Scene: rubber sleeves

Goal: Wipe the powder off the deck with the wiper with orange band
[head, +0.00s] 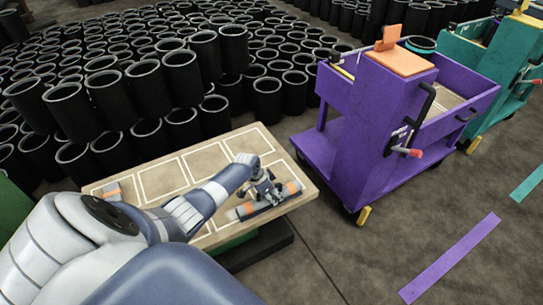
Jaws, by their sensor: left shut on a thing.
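The deck (160,181) is a tan wooden top marked with white-outlined rectangles, at the lower middle of the head view. My left gripper (264,197) is over its right end, shut on the wiper with orange band (293,188). My right gripper is not in view.
Many black rubber sleeves (183,78) stand and stack behind the deck. A purple cart (392,140) stands to the right, with a teal cart (511,75) beyond. Floor at lower right is clear.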

